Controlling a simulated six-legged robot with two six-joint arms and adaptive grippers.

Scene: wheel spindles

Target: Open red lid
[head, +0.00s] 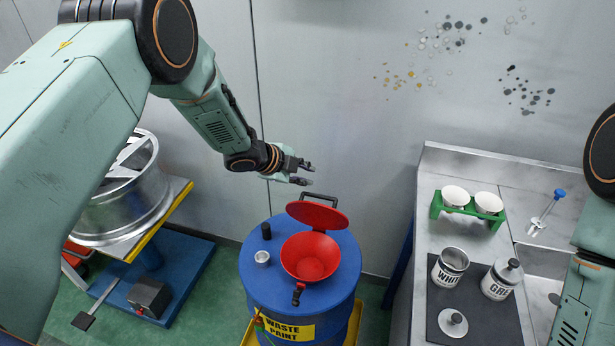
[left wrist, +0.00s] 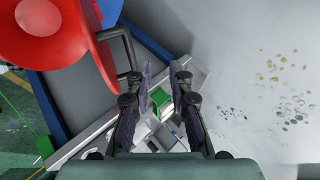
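The red lid (head: 318,215) stands raised and tilted at the back of the red funnel (head: 310,257), so the funnel's bowl is open to view. A dark bar handle (head: 320,198) is on the lid's far side. In the left wrist view the handle (left wrist: 128,48) shows beside red surfaces at upper left. My left gripper (head: 308,174) is above and behind the lid, apart from it. Its fingers (left wrist: 155,90) are spread with nothing between them. My right gripper is out of view; only part of my right arm shows at the right edge.
The funnel sits on a blue waste paint drum (head: 290,312) with a small cup (head: 262,257) on top. At right, a metal counter (head: 440,165) holds a green rack (head: 468,211) and cans. A grey wall is behind the drum.

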